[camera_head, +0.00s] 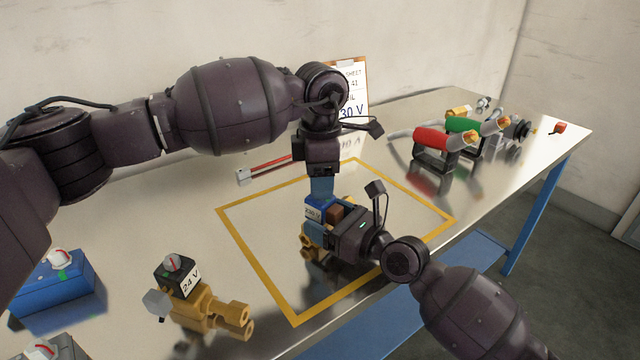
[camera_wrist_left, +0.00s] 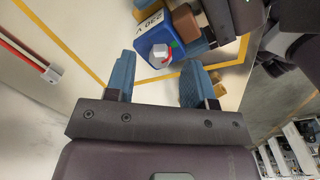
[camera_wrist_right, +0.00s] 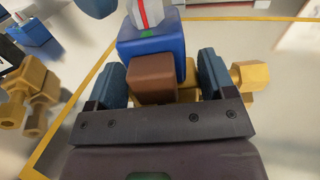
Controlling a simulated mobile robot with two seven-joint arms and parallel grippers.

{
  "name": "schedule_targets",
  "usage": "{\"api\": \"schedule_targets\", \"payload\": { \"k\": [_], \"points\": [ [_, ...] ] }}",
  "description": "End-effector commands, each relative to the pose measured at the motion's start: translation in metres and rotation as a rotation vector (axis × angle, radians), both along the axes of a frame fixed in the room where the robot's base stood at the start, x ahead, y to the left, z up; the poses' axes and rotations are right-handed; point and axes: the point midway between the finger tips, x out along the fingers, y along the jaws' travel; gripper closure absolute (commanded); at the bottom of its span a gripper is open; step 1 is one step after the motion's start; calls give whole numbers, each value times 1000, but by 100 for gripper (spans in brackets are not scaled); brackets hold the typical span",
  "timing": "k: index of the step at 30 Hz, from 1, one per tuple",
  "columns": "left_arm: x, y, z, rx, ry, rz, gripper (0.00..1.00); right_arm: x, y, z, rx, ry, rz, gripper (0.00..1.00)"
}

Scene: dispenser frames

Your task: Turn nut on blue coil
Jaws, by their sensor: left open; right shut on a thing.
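The blue coil (camera_head: 318,207) with its 230 V label sits on a brass valve body (camera_head: 308,248) inside the yellow outline. It shows in the left wrist view (camera_wrist_left: 168,27) and the right wrist view (camera_wrist_right: 150,45). A pale nut (camera_wrist_left: 160,52) with a red mark tops the coil; green shows beside it. My left gripper (camera_head: 321,188) points down above the coil, open, with the nut between its fingers' lines in its wrist view. My right gripper (camera_head: 328,232) is low, its fingers around the brown plug block (camera_wrist_right: 153,78), shut on the brass valve body; the contact is partly hidden.
A 24 V valve with a black coil (camera_head: 175,275) stands front left, near a blue box (camera_head: 55,285). Red (camera_head: 431,139) and green (camera_head: 463,125) cylinders stand back right. A red-striped bar (camera_head: 265,170) and a sheet stand (camera_head: 352,90) are behind the outline.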

Motion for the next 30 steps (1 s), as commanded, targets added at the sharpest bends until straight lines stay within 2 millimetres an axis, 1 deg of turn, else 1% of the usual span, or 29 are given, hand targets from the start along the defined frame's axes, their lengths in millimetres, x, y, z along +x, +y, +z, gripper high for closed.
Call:
{"api": "schedule_targets", "payload": {
  "k": [1, 9, 12, 15, 18, 21, 30],
  "points": [
    [0, 0, 9, -1, -4, 0, 51, 0, 0, 0, -1, 1, 0, 66],
    [0, 0, 61, -2, -3, 0, 51, 0, 0, 0, -1, 1, 0, 66],
    [0, 0, 78, -2, -3, 0, 51, 0, 0, 0, -1, 1, 0, 66],
    [0, 0, 91, -1, -2, 1, 51, 0, 0, 0, -1, 1, 0, 66],
    [0, 0, 100, -1, -1, 1, 51, 0, 0, 0, -1, 1, 0, 66],
    [0, 0, 105, -1, 0, 1, 51, 0, 0, 0, 0, 0, 0, 66],
    [0, 0, 107, -1, 0, 1, 51, 0, 0, 0, 0, 0, 0, 66]
  ]
}}
